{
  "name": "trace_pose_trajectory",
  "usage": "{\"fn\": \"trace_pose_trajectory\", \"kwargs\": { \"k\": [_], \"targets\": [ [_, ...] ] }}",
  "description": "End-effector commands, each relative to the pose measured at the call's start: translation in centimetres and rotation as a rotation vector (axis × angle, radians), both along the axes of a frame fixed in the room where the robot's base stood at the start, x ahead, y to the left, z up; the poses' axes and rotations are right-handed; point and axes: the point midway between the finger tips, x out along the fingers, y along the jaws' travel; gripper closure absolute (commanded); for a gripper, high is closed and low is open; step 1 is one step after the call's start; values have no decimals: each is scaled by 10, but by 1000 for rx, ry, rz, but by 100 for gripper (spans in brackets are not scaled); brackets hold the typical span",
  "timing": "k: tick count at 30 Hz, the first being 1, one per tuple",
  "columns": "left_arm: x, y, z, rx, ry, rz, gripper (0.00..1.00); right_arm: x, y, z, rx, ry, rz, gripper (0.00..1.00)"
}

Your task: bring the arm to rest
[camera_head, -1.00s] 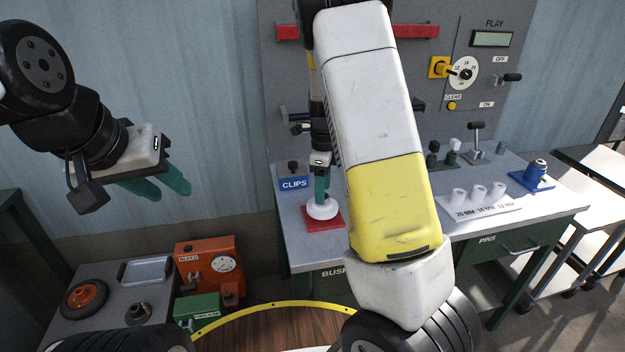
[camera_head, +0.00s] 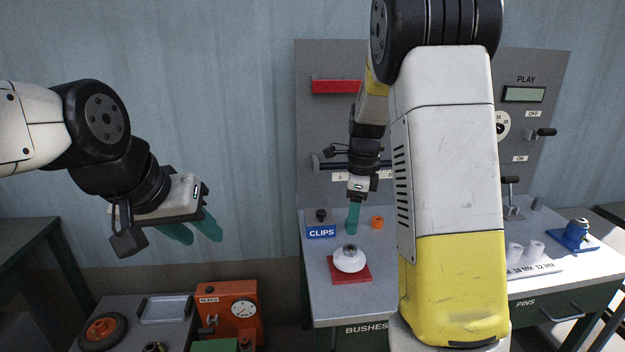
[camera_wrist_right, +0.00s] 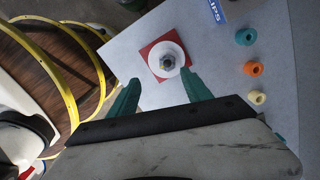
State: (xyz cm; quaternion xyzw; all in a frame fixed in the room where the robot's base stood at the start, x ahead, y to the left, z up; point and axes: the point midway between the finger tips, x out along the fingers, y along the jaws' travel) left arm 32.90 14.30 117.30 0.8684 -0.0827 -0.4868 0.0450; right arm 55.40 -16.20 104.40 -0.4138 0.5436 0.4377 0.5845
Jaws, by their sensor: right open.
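My right gripper (camera_head: 354,217) is open and empty, pointing down above the bench, behind the red square pad (camera_head: 338,275) in the head view. A white round part with a metal centre (camera_head: 349,260) sits on that pad, apart from the fingers. In the right wrist view the open fingers (camera_wrist_right: 158,93) stand apart, with the white part (camera_wrist_right: 155,66) seen beyond and between them. My left gripper (camera_head: 192,230) hangs at the left in front of the wall, its teal fingers apart and empty. My right arm hides the middle of the bench.
An orange bush (camera_head: 377,222) stands on the bench near the CLIPS label (camera_head: 321,232). White pegs (camera_head: 526,252) and a blue device (camera_head: 575,233) are at the right. An orange box (camera_head: 226,308) stands lower left.

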Motion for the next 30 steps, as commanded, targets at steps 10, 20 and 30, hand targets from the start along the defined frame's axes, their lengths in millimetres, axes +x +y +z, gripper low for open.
{"fn": "trace_pose_trajectory", "kwargs": {
  "k": [10,20,30],
  "targets": [
    [0,0,0,0,0,0,64,-93,10,83,90,-304,768,43],
    [0,0,0,0,0,0,64,-190,18,126,-217,-572,1511,43],
    [0,0,0,0,0,0,64,-226,20,128,-444,-593,1819,43]
  ]
}}
